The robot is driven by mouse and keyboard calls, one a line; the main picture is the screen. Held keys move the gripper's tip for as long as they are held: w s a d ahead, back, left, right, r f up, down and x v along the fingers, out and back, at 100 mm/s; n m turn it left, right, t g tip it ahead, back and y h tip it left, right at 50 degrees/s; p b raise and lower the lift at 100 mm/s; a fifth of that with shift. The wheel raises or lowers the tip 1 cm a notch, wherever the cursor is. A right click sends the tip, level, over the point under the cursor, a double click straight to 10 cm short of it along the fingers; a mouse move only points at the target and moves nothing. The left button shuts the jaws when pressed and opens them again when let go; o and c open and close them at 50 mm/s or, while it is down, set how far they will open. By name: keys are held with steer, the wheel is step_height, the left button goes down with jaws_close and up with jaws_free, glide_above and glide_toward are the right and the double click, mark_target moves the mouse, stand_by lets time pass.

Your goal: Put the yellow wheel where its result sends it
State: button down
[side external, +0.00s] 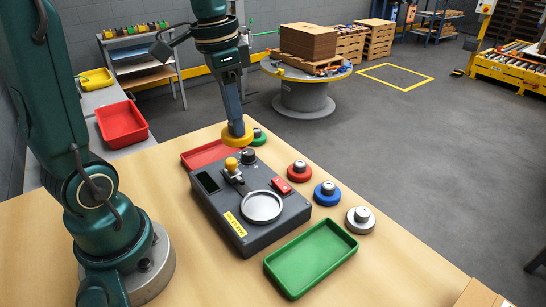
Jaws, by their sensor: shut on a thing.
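My gripper (237,122) points down and is shut on the yellow wheel (237,138), holding it in the air over the far end of the dark grey tester (240,228). The tester has a round silver plate (262,207) that is empty, a lever with a yellow knob (231,164), a black dial (248,156), a red switch (281,186) and a small dark display (208,182); no reading is legible. A red tray (200,158) lies behind the tester, partly hidden. A green tray (312,257) lies empty in front, right of the tester.
A green wheel (260,139), a red wheel (299,173), a blue wheel (326,196) and a grey wheel (360,222) stand in a row along the table's right edge. The wooden table (190,270) is bare at the front. A cardboard box (478,294) is at the lower right.

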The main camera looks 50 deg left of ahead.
steer(key=d+f+m, duration=0.1)
steer(key=d+f, duration=0.2)
steer(key=d, duration=0.3)
steer(key=w+d+f+m, duration=0.1)
steer(key=d+f+m, duration=0.1)
steer(key=d, duration=0.5)
steer(key=d+f+m, duration=0.1)
steer(key=d+f, duration=0.4)
steer(key=d, duration=0.1)
steer(key=shift+w+d+f+m, duration=0.1)
steer(key=shift+w+d+m, duration=0.2)
steer(key=shift+d+m, duration=0.1)
steer(key=shift+f, duration=2)
steer(key=shift+f, duration=0.2)
steer(key=c, duration=0.5)
jaws_free()
steer(key=shift+c, duration=0.2)
steer(key=shift+r, duration=0.1)
